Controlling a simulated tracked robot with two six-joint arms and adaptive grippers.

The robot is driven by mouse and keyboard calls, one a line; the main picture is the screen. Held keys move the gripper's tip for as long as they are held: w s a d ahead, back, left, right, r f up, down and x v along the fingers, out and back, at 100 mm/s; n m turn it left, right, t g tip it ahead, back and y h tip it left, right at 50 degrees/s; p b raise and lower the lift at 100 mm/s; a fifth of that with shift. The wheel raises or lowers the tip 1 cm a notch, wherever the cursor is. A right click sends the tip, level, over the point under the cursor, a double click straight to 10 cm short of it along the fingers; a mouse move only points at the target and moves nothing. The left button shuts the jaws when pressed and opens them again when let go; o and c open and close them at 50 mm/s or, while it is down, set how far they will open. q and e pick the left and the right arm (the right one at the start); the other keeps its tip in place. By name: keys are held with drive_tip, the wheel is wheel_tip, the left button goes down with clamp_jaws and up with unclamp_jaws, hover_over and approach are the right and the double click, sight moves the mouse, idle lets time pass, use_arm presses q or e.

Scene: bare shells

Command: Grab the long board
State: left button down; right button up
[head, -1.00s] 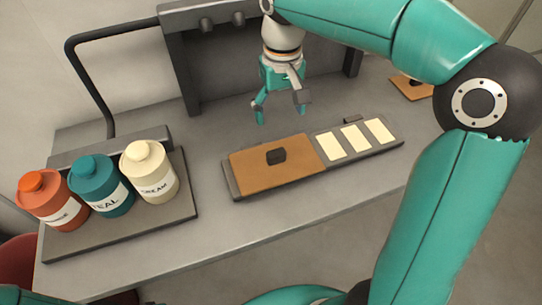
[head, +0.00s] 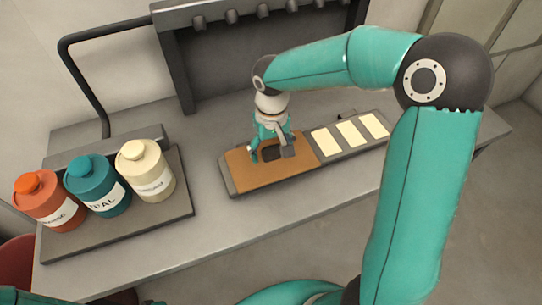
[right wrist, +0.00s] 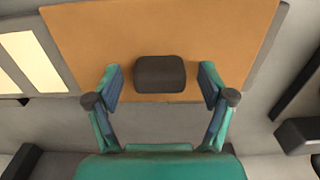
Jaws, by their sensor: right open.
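The long board (head: 290,170) is a flat brown board with a black knob (head: 271,153), lying at the left end of a dark grey tray (head: 231,191). In the right wrist view the board (right wrist: 220,35) fills the upper middle, and its knob (right wrist: 160,73) sits between my fingers. My right gripper (head: 271,155) is open and low over the board, one finger on each side of the knob. In the right wrist view a gap shows between each fingertip and the knob. My left gripper is not in view.
Three cream cards (head: 351,134) lie on the right part of the tray. Orange (head: 48,205), teal (head: 98,187) and cream (head: 146,172) bottles stand on a grey stand at the left. A dark rack (head: 180,70) stands behind. The table front is clear.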

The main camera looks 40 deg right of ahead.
drive_tip(key=shift+f, duration=0.35)
drive_tip(key=c, duration=1.4)
drive_tip(key=shift+r, duration=0.1)
